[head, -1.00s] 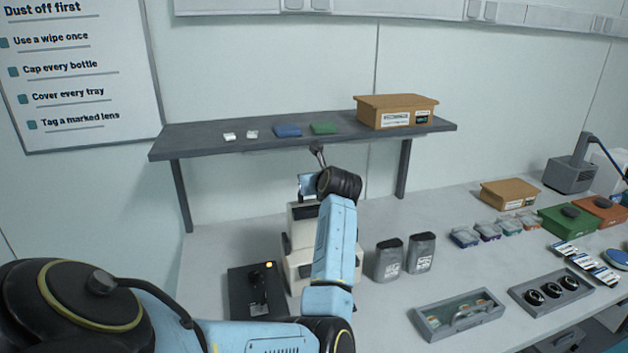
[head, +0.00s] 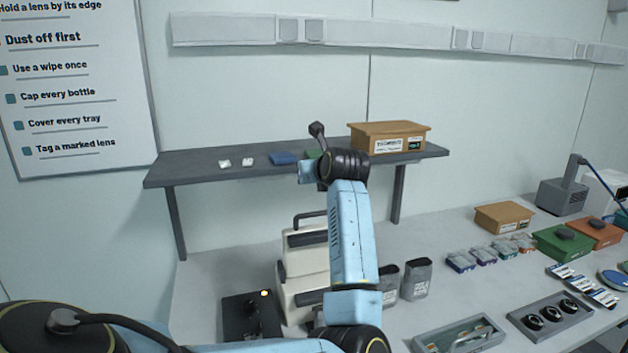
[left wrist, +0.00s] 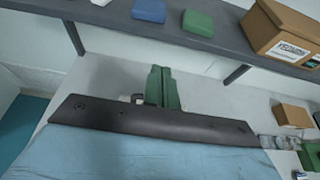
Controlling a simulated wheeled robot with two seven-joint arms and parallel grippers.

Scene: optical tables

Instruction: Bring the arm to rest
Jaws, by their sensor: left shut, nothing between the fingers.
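My left arm (head: 350,235), light blue with black joints, comes in from the left and rises in front of the bench instrument. Its black wrist joint (head: 347,165) is in front of the shelf, below the cardboard box. In the left wrist view, the green fingers of my left gripper (left wrist: 162,84) are together and empty, with the bench and the shelf beyond them. In the head view the fingertips are hidden or too small to make out. My right gripper is in neither view.
The grey shelf (head: 210,172) holds a cardboard box (head: 388,139), a blue packet (head: 283,159) and small white pieces. A cream instrument (head: 303,262) stands behind my arm.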

